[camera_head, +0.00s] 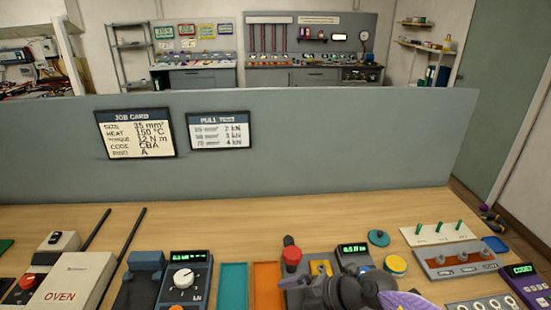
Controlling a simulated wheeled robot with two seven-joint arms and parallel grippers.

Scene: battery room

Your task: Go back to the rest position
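Neither gripper shows clearly. A dark, rounded, jointed shape with a purple part stands at the bottom edge, right of centre, over the bench devices. It may be part of my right arm, but I cannot make out fingertips or whether they hold anything. No part of my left gripper is in view. The wooden bench top (215,222) fills the lower part of the view.
An oven (75,280), a dial device (187,278), a teal tray (232,290), an orange tray (266,288), a red knob (292,255) and a socket panel (455,260) crowd the front. A grey partition (320,150) rises behind. The bench's back strip is mostly clear.

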